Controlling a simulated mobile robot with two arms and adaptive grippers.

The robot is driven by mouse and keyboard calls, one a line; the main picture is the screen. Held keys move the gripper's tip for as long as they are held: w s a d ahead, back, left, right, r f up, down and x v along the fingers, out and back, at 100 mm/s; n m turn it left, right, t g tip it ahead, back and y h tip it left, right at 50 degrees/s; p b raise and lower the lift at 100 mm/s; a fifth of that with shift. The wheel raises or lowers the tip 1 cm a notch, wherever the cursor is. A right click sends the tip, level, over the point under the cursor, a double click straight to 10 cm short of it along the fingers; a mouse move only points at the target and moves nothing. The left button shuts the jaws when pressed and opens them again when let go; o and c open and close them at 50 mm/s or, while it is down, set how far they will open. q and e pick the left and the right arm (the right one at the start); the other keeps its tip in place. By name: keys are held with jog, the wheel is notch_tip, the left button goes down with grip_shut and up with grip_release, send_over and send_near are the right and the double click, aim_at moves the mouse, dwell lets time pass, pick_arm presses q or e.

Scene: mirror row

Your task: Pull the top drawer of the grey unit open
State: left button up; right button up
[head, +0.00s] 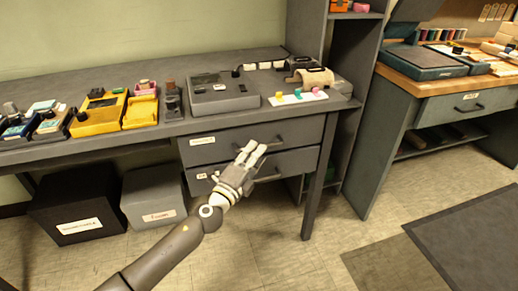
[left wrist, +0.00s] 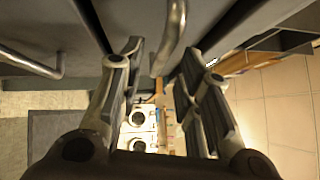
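The grey unit's top drawer (head: 300,132) sits under the bench and looks shut, with a white label (head: 202,141) at its left. Its bar handle (head: 279,142) is partly hidden behind my left gripper (head: 252,149). The lower drawer (head: 299,162) is below, also apparently shut. In the left wrist view my left gripper (left wrist: 160,60) has its fingers apart. A curved grey metal handle (left wrist: 173,38) reaches into the space between the fingertips, and neither finger clearly touches it. Another bar handle (left wrist: 35,62) shows at the left there. My right gripper is in neither view.
The bench top (head: 160,75) above holds a grey device (head: 222,98), yellow trays (head: 98,115) and a white strip (head: 298,97) with coloured pieces. A dark box (head: 75,200) and a grey box (head: 152,195) stand below at the left. Floor in front is clear.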

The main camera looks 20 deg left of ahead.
pick_arm(q)
jog(key=shift+x, duration=1.45)
grip_shut()
